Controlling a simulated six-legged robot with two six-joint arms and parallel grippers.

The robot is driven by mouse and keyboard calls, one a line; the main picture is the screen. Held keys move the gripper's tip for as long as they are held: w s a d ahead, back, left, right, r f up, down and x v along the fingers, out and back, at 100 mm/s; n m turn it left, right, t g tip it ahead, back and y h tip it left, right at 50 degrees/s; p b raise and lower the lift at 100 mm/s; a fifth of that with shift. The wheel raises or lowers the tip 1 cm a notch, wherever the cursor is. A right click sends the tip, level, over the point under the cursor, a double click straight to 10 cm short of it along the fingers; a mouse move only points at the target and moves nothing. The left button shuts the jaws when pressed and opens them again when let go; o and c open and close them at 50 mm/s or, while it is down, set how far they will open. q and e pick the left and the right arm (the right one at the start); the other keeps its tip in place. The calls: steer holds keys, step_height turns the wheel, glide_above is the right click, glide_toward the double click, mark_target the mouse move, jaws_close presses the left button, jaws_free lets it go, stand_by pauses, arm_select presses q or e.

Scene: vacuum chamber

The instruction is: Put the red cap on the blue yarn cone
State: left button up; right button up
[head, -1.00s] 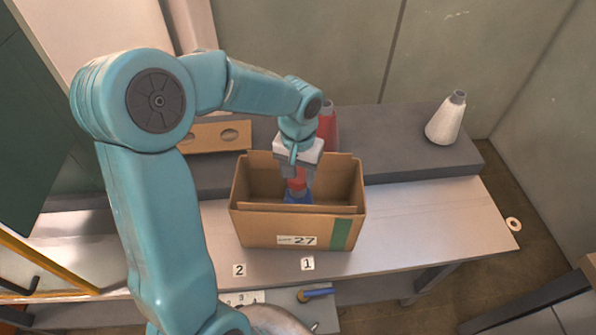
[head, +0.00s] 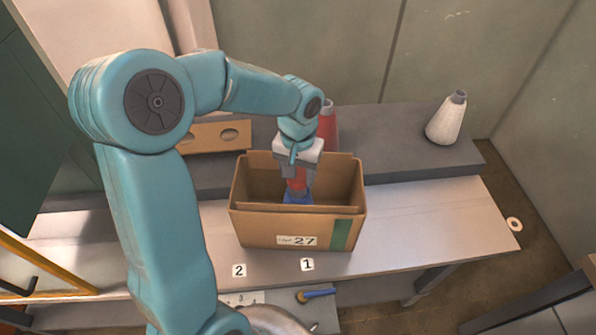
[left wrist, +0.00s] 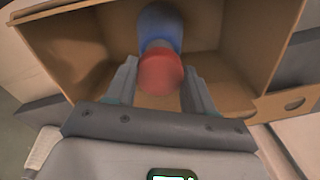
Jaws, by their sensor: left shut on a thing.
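The red cap (left wrist: 160,73) is between the fingers of my left gripper (left wrist: 160,90), which is shut on it. It also shows in the head view (head: 297,180), inside the cardboard box. The blue yarn cone (left wrist: 160,28) stands in the box directly below the cap, and its blue body shows in the head view (head: 298,197). In the left wrist view a grey tip shows between the blue yarn and the cap. I cannot tell whether the cap touches the tip. The cone's lower part is hidden by the box's front wall. My right gripper is not in view.
The open cardboard box (head: 270,228), marked 27, stands on the bench (head: 430,215), its walls close around the gripper. Behind are a red cone (head: 328,125), a white cone (head: 446,118) and a holed wooden rack (head: 212,137). The bench right of the box is clear.

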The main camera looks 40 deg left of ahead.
arm_select(q)
steer(key=shift+f, duration=0.15)
steer(key=shift+f+b, duration=1.35)
steer(key=shift+f, duration=0.05)
steer(key=o, duration=1.1)
step_height(320, 180, up, 16)
steer(key=shift+r+p, duration=0.2)
steer(key=shift+p, duration=0.45)
steer(key=shift+r, duration=0.1)
